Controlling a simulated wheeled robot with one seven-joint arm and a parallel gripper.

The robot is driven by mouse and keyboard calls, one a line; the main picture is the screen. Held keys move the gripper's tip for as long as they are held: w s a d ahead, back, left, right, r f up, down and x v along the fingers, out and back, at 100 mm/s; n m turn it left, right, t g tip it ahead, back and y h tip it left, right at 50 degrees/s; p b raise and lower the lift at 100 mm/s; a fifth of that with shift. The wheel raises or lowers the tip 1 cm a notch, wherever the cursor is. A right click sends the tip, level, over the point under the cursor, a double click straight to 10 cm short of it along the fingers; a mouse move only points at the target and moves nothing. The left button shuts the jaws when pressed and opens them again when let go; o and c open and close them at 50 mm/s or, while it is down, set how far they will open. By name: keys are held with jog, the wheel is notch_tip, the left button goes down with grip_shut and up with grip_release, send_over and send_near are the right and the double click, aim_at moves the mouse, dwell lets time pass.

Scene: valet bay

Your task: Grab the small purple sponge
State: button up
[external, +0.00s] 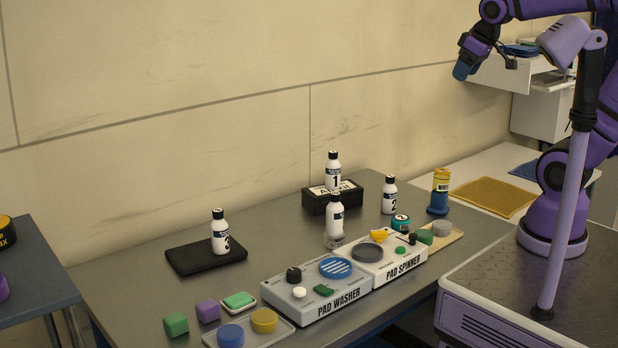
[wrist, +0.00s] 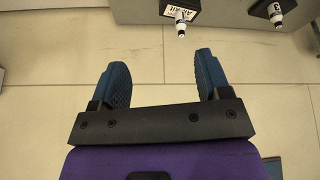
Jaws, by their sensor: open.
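The small purple sponge (external: 208,311) is a block lying on the grey table at its front left, between a green block (external: 176,324) and a green sponge on a small white dish (external: 239,301). My gripper (external: 463,70) is raised high at the upper right in the external view, far from the sponge. In the wrist view my gripper (wrist: 158,78) has its two blue fingers wide apart with nothing between them. The purple sponge does not show in the wrist view.
A tray (external: 283,334) with blue and yellow round pads lies close to the sponge. The pad washer (external: 318,290) and pad spinner (external: 378,258) stand to the right. White bottles stand behind, one on a black pad (external: 180,262), one on a black box (external: 318,204).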

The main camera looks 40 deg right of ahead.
jog(key=w+a+f+n+y, duration=0.1)
jog(key=w+a+n, duration=0.4)
jog(key=w+a, duration=1.05)
jog(key=w+a+f+n+g+y, duration=0.15)
jog(key=a+f, duration=0.25)
jog(key=a, duration=0.6)
jog(key=w+a+f+n+g, duration=0.1)
jog(key=w+a+f+n, duration=0.25)
jog(key=a, duration=0.55)
jog(key=n+g+y, duration=0.1)
jog(key=n+g, duration=0.2)
jog(key=n, duration=0.2)
send_near(214, 301)
jog(key=shift+t, duration=0.25)
jog(key=x, duration=0.4)
jog(key=shift+a+f, duration=0.25)
jog(key=shift+f, duration=0.1)
jog(key=shift+s+x, duration=0.15)
jog(key=shift+x, duration=1.25)
jog(key=shift+s+x, duration=0.1)
jog(key=shift+x, duration=1.3)
jog(key=c, duration=1)
